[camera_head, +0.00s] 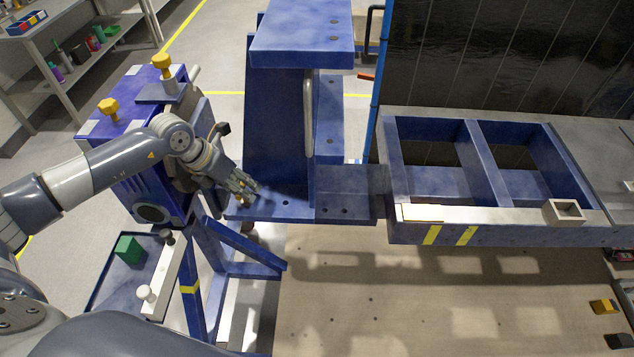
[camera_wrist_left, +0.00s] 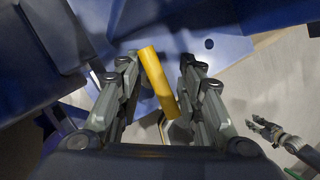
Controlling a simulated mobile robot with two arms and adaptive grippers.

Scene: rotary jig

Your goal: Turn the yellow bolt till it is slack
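A yellow bar (camera_wrist_left: 158,80), which looks like the yellow bolt or its handle, lies tilted between the fingers of my left gripper (camera_wrist_left: 156,85) in the left wrist view. The fingers are open, one on each side of it, with gaps showing. In the head view my left gripper (camera_head: 246,188) is at the left end of the blue fixture's lower plate (camera_head: 290,209), where the bolt is mostly hidden. A gripper-like grey part (camera_wrist_left: 270,130), possibly my right gripper, shows in the wrist view; its fingers are too small to judge.
A blue box (camera_head: 145,180) with two yellow knobs, left (camera_head: 108,108) and right (camera_head: 162,65), stands close behind my left arm. The tall blue fixture upright (camera_head: 275,120) rises beside the gripper. A blue tray (camera_head: 107,265) holds a green block (camera_head: 129,249).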

